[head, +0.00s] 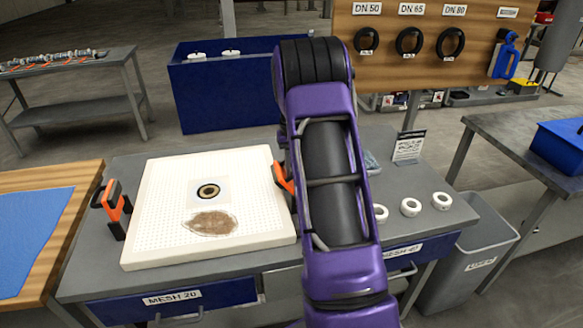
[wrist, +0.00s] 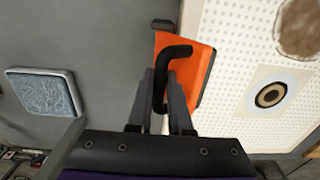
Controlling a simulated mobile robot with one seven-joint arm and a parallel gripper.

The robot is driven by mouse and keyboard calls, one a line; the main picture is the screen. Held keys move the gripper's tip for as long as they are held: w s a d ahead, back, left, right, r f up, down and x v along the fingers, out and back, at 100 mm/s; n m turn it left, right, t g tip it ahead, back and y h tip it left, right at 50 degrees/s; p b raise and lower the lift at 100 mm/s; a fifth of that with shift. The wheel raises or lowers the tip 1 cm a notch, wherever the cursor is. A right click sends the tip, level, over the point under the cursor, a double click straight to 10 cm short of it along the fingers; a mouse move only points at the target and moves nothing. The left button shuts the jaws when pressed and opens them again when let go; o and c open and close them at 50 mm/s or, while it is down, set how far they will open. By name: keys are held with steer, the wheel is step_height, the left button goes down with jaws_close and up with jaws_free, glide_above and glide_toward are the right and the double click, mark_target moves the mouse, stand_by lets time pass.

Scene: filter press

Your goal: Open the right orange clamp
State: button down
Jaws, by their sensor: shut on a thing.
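The right orange clamp stands at the right edge of the white perforated plate; its orange body (head: 284,178) shows in the head view, partly hidden behind my arm. In the wrist view the clamp (wrist: 204,72) has an orange body and a bent black handle (wrist: 176,52). My gripper (wrist: 163,95) is shut on the black handle, with its two dark fingers on either side of it. In the head view my arm hides the gripper. The white plate (head: 160,185) lies on the grey table, with a dark ring in its middle and a brown stain. The left orange clamp (head: 112,203) stands at its left edge.
Right of my arm, white rings (head: 410,207) lie on the grey table (head: 405,185) near a small sign (head: 409,146). A square grey-blue pad (wrist: 43,94) lies near the clamp. A grey bin (head: 470,262) stands at the table's right end.

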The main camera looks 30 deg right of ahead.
steer(key=shift+s+d+r, duration=0.1)
steer(key=shift+s+d, duration=0.05)
steer(key=shift+d, duration=0.55)
steer(key=shift+d, duration=0.1)
steer(key=shift+s+d, duration=0.15)
steer(key=shift+d, duration=0.7)
steer(key=shift+s+d+f, duration=0.3)
steer(key=shift+d+f, duration=0.35)
steer(key=shift+f, duration=0.05)
